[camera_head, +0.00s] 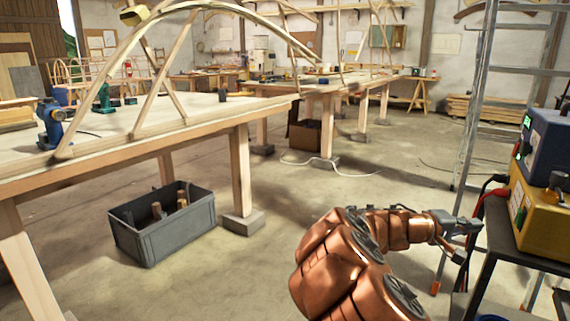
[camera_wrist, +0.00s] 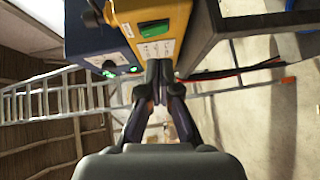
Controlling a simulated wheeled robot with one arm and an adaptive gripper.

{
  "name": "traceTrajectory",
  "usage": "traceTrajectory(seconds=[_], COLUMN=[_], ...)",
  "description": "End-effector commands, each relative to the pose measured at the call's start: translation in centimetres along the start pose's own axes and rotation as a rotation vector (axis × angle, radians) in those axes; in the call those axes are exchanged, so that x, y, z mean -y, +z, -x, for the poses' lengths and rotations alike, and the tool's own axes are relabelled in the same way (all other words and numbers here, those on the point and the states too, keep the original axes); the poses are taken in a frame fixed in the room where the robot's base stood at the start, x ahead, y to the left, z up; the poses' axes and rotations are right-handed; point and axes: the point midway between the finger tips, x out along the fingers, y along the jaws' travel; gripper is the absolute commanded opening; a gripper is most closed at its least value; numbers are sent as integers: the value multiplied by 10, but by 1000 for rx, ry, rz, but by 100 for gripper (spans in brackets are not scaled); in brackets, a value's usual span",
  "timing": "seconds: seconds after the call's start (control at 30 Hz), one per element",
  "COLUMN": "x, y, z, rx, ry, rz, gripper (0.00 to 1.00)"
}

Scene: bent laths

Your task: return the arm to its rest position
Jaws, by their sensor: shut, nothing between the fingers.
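My copper-coloured arm stretches from the bottom of the head view toward the right. My gripper (camera_head: 470,226) is at its end, close to the front of a black cart (camera_head: 510,240). In the wrist view my gripper (camera_wrist: 159,75) has its two dark fingers together at the tips, with nothing held. The yellow box (camera_wrist: 158,28) on the cart lies straight beyond the fingertips there. Whether the fingertips touch the cart or box I cannot tell.
A yellow unit (camera_head: 538,212) and a blue one (camera_head: 552,142) are stacked on the cart, with red and black cables. A metal stepladder (camera_head: 480,100) stands behind. A grey crate (camera_head: 165,230) sits by the wooden workbench (camera_head: 130,145) at left. The middle floor is mostly clear.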

Motion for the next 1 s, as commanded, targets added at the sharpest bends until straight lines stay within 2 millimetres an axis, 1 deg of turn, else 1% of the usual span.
traceTrajectory(seconds=[0.03, 0.07, 0.1, 0.17, 0.2, 0.33, 0.4, 0.47, 0.67, 0.87, 0.97, 1.0], x=[-31, -42, -54, -71, -80, -104, -112, -119, -133, -143, -150, -153], y=[14, 23, 36, 57, 70, 109, 130, 145, 189, 225, 239, 245], z=[4, 6, 7, 12, 15, 31, 41, 52, 98, 158, 192, 208], rx=[31, 51, 80, 121, 149, 222, 260, 284, 343, 363, 354, 349], ry=[-23, -40, -67, -110, -143, -254, -323, -384, -610, -854, -980, -1032], rz=[-27, -39, -55, -78, -94, -133, -146, -157, -172, -141, -115, -99], gripper=[0, 0, 0, 0, 0, 0, 0, 0, 0, 0, 0, 0])
